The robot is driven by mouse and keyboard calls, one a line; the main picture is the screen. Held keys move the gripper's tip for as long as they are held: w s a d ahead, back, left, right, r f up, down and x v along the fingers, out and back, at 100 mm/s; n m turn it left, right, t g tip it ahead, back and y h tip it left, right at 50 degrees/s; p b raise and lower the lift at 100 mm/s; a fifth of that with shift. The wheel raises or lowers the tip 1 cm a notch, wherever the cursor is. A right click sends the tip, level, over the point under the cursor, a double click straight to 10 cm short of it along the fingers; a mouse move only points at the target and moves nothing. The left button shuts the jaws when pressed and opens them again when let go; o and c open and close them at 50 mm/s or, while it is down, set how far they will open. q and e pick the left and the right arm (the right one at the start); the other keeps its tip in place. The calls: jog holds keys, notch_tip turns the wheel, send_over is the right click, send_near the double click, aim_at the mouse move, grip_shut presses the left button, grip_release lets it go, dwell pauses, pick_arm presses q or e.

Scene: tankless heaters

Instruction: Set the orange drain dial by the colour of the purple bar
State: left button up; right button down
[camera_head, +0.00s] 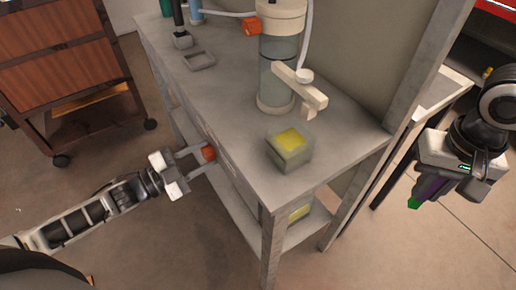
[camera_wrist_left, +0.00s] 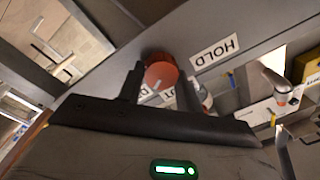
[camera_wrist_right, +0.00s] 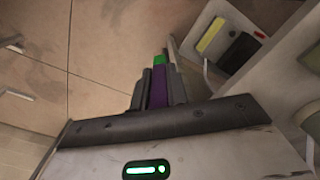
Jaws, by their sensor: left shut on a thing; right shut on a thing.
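The orange drain dial (camera_head: 208,152) sits on the front edge of the grey bench. My left gripper (camera_head: 199,159) is shut on it. In the left wrist view the dial (camera_wrist_left: 161,75) lies between the fingers and carries a white pointer mark. A "HOLD" label (camera_wrist_left: 214,52) is right of it; other labels below it are partly hidden. My right gripper (camera_head: 425,190) is shut on the purple bar (camera_head: 434,187), held in the air right of the bench. The bar's green end (camera_head: 413,202) sticks out past the fingers; it also shows in the right wrist view (camera_wrist_right: 159,60).
On the bench stand a clear cylinder (camera_head: 279,75) with a beige lever (camera_head: 301,90), a yellow-topped grey block (camera_head: 289,150) and an empty square tray (camera_head: 198,61). A grey post (camera_head: 405,85) rises between the bench and my right gripper. A wooden drawer cabinet (camera_head: 60,62) stands left.

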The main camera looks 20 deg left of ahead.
pick_arm(q)
jog(key=o, duration=1)
jog(key=v, duration=1.2)
pick_arm(e)
jog(key=shift+r, duration=0.2)
